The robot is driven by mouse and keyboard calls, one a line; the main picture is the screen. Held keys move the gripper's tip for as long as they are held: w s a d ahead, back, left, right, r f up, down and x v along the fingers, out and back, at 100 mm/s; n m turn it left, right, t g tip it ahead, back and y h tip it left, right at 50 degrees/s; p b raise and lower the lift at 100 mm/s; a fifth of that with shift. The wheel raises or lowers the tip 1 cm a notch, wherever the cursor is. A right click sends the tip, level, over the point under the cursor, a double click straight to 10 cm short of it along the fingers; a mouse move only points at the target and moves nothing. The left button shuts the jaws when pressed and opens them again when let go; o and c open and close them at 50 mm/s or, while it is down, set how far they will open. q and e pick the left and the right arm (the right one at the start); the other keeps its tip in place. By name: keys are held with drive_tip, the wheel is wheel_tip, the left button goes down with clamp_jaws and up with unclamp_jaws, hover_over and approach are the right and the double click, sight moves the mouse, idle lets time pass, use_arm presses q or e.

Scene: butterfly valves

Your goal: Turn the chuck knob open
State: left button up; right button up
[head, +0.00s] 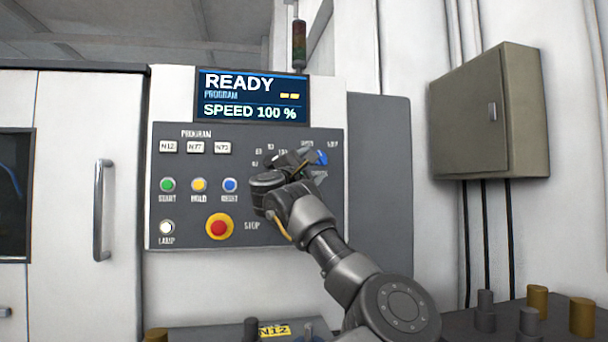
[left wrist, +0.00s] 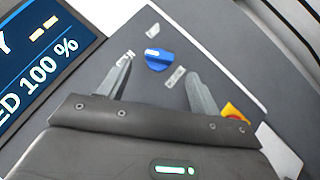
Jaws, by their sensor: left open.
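The blue knob (head: 321,157) is on the grey control panel, right of the middle. In the left wrist view the blue knob (left wrist: 158,62) has its pale mark toward the label at its left; the small labels around it are hard to read. My left gripper (head: 308,163) is in front of the panel, partly covering the knob's surroundings. Its fingers (left wrist: 159,68) are open, one on each side of the knob in the left wrist view, with nothing held. Contact cannot be told. My right gripper is not in view.
The panel also has a red stop button (head: 219,227), program keys (head: 195,147) and coloured buttons (head: 199,185). The display (head: 251,97) reads READY, SPEED 100 %. A door handle (head: 102,210) is left, a wall box (head: 488,110) right, and several pegs (head: 582,317) stand at lower right.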

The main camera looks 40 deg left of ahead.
use_arm(q)
drive_tip(key=v, duration=0.4)
drive_tip(key=shift+s+f, duration=0.15)
drive_tip(key=shift+s, duration=0.15)
